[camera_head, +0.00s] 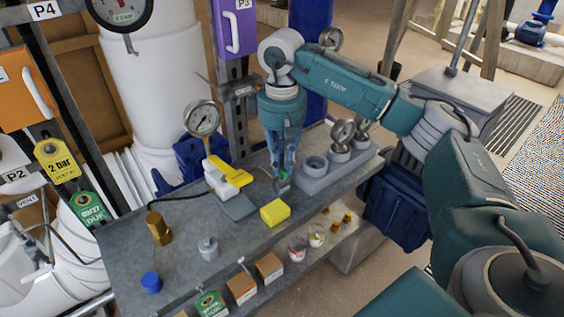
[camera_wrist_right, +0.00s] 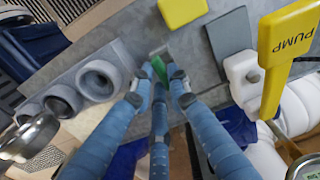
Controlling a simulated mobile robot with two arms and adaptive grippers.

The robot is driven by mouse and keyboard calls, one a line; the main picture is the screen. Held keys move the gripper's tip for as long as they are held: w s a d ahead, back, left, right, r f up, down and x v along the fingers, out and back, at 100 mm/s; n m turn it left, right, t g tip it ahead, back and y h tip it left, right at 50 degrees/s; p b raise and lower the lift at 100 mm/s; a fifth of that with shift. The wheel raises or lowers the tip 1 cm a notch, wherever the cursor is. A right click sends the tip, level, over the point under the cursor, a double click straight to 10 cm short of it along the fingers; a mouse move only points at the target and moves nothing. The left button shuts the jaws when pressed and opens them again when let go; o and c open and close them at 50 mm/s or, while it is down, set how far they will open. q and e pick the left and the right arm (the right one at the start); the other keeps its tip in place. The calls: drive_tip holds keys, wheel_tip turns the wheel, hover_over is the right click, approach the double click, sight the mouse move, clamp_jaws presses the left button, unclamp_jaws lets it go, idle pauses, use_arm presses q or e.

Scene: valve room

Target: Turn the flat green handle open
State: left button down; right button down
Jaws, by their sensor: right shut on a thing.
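My right gripper (camera_head: 282,178) reaches straight down to the grey bench between the yellow block and the row of round grey sockets. In the right wrist view my gripper (camera_wrist_right: 162,84) has its fingers closed around a small flat green piece, which looks like the green handle (camera_wrist_right: 158,68). A grey metal part shows just beyond the fingertips. The fingers hide much of the handle, so I cannot tell how far it is turned. My left gripper is not in view.
A yellow block (camera_head: 275,212) lies close in front of the gripper. The grey socket holder (camera_head: 315,167), with gauges, is to the right. A brass fitting (camera_head: 159,229) and blue cap (camera_head: 151,282) stand farther left.

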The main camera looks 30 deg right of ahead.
drive_tip(key=c, duration=1.7)
unclamp_jaws()
drive_tip(key=shift+o, duration=0.2)
drive_tip(key=shift+r, duration=0.1)
wheel_tip(320, 180, up, 12)
